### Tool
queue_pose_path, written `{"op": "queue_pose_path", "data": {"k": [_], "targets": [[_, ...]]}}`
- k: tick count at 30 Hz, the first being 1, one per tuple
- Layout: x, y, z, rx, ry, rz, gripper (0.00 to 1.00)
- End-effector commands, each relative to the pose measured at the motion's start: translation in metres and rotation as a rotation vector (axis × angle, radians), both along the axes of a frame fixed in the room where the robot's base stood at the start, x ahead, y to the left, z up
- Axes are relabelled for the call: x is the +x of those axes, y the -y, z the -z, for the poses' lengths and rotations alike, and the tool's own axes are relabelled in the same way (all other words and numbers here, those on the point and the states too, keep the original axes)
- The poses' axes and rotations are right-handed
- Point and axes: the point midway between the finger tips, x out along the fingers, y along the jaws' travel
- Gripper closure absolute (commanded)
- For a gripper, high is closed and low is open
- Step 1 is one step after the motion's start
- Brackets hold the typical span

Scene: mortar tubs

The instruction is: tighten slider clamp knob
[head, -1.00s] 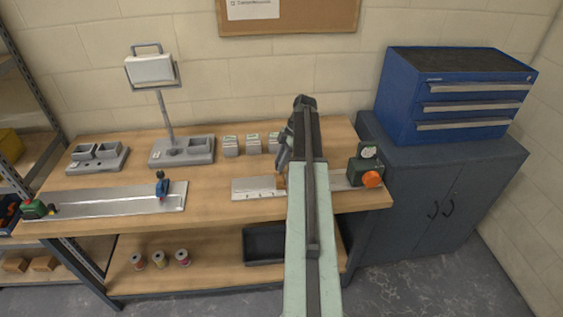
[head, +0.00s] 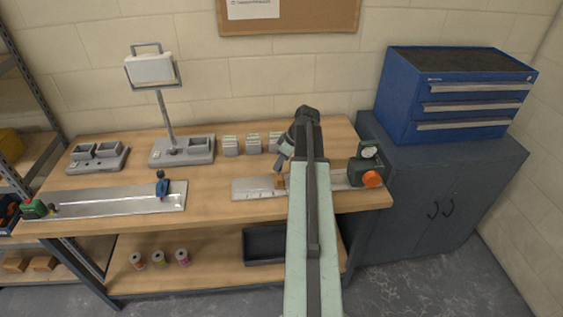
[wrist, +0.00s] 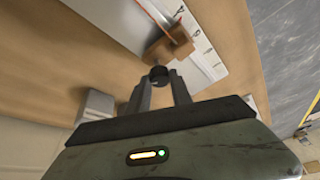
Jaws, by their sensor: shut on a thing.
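In the wrist view my gripper (wrist: 158,88) is shut on a small black knob (wrist: 158,73). The knob sits at the near side of a brown slider block (wrist: 174,45) on a pale metal rail (wrist: 203,50) with marks along its edge. In the head view the brown slider (head: 280,182) shows just left of my arm on the right-hand rail (head: 250,189). My arm hides the middle of that rail, and the knob and my fingertips cannot be made out there.
A green end unit with an orange knob (head: 372,179) stands at the rail's right end. A left-hand rail (head: 115,201) carries a blue clamp (head: 162,186). Several small grey boxes (head: 231,146) and a lamp (head: 151,68) stand behind. Bare bench lies between the rails.

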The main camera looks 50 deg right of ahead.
Motion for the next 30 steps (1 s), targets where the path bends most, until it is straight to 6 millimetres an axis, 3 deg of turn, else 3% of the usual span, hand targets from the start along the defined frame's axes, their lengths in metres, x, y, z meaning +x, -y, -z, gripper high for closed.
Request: {"op": "queue_pose_path", "data": {"k": [18, 30], "targets": [[-0.0033, -0.006, 0.0011, 0.001, -0.007, 0.561, 1.0], [-0.0027, -0.0062, 0.0012, 0.001, -0.007, 0.786, 1.0]]}}
